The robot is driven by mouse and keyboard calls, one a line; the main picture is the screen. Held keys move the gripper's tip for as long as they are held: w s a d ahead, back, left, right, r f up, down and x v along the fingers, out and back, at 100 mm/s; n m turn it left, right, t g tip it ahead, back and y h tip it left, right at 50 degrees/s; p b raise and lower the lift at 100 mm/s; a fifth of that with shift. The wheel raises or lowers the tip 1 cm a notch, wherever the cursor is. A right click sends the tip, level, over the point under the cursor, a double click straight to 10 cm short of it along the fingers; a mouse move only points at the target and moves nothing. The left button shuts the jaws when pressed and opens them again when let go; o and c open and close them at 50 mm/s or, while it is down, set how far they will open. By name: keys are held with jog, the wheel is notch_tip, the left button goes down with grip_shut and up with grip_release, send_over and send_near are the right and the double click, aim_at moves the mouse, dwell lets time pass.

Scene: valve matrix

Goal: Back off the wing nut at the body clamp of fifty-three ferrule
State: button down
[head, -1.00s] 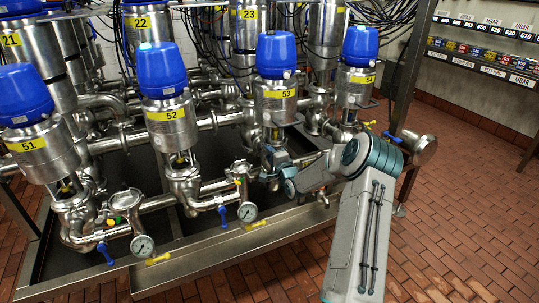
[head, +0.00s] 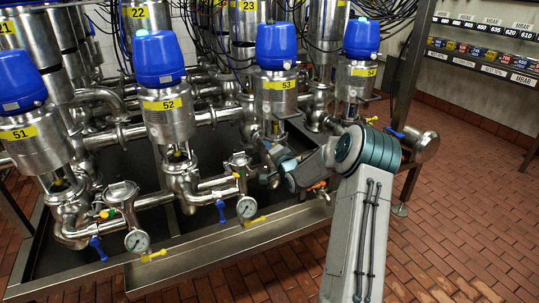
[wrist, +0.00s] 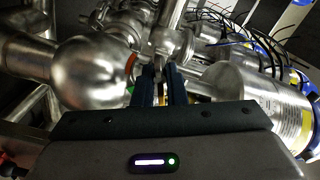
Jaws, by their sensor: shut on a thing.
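Valve 53 (head: 280,98), a steel body with a blue cap and a yellow "53" label, stands right of centre in the head view. My wrist is at its lower body, and my own arm hides much of the clamp there. In the wrist view my gripper (wrist: 164,76) has its two dark fingers close together. They are shut on a small, thin metal part (wrist: 158,62) at a pipe joint, taken to be the wing nut; its wings are mostly hidden between the fingers. A steel body with a yellow label (wrist: 299,115) lies to the right.
Valve 52 (head: 168,122) stands to the left and valve 54 (head: 358,82) to the right. A pressure gauge (head: 246,207) and a blue-handled tap (head: 220,211) sit at the lower left. A rounded steel pipe body (wrist: 92,72) is close left of the fingers. The brick floor at right is clear.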

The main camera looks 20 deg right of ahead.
jog(key=n+b, duration=0.5)
jog(key=n, duration=0.1)
jog(key=shift+f+n+b, duration=0.3)
jog(key=shift+b, duration=0.1)
jog(key=n+b, duration=0.4)
jog(key=n, duration=0.1)
jog(key=shift+r+n, duration=0.15)
jog(key=shift+n, duration=0.15)
jog(key=shift+b, duration=0.3)
jog(key=c, duration=1.6)
grip_release()
jog(key=shift+r, duration=0.1)
